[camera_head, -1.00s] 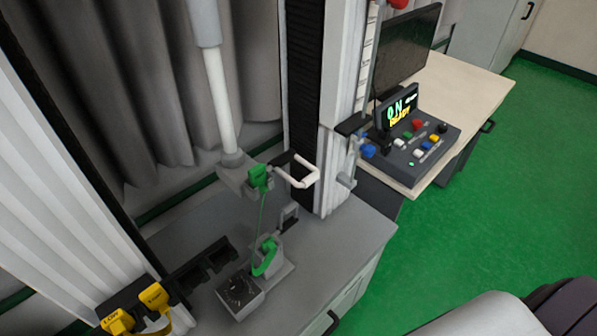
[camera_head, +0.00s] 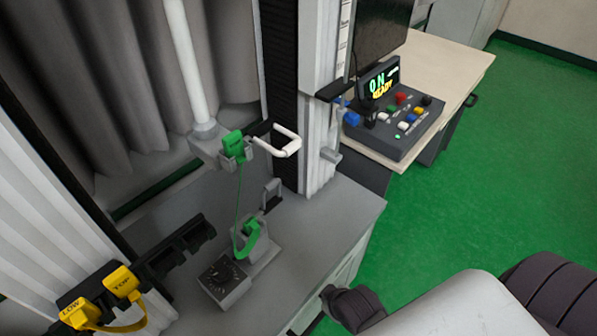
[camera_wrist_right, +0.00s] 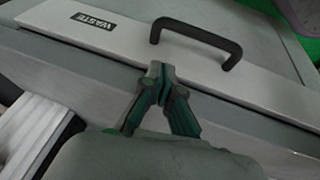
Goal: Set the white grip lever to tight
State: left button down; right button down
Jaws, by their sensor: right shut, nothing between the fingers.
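The white grip lever (camera_head: 287,146) is a U-shaped handle beside a green clamp (camera_head: 235,148) at the foot of the white vertical rod. It sticks out to the right of the clamp. My right gripper (camera_head: 326,292) is at the bottom centre of the head view, well below the lever and apart from it. In the right wrist view the gripper (camera_wrist_right: 162,72) has its fingertips together with nothing between them, near the edge of a grey drawer front marked WASTE. The lever does not show in the wrist view. My left gripper is not in view.
A lower green clamp (camera_head: 248,238) and a dial box (camera_head: 224,279) stand on the grey bench (camera_head: 345,205). Yellow tagged holders (camera_head: 100,292) are at lower left. A control panel (camera_head: 400,125) with an ON READY display is on the desk. A black handle (camera_wrist_right: 195,38) crosses the wrist view.

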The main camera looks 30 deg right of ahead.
jog(key=w+d+r+n+t, duration=0.2)
jog(key=w+r, duration=0.1)
jog(key=w+d+r+n+t+h, duration=0.1)
jog(key=w+r+n+t, duration=0.1)
jog(key=w+r, duration=0.1)
jog(key=w+d+r+n+t, duration=0.2)
jog(key=w+r, duration=0.1)
jog(key=shift+w+d+h+b, duration=0.3)
jog(key=shift+d+h+b, duration=0.05)
jog(key=shift+h+b, duration=0.05)
jog(key=w+d+r+n+t, duration=0.2)
jog(key=w+r+n+t, duration=0.1)
jog(key=r+n+t, duration=0.35)
jog(key=s+a+r+n+t+y, duration=0.2)
jog(key=r+n+y, duration=0.2)
jog(key=n, duration=0.8)
jog(key=s+a+r+n+t+y+b, duration=0.1)
jog(key=r+n+y, duration=0.4)
jog(key=n, duration=0.7)
jog(key=shift+s+a+t+y, duration=0.9)
jog(key=shift+s+t+y, duration=0.05)
jog(key=shift+t+y, duration=0.2)
jog(key=s+r+p+x, duration=0.1)
jog(key=p+x, duration=0.5)
jog(key=x, duration=0.7)
jog(key=shift+s+d+r+p, duration=0.25)
jog(key=shift+s+r+p, duration=0.1)
jog(key=shift+r, duration=0.25)
jog(key=shift+w, duration=0.1)
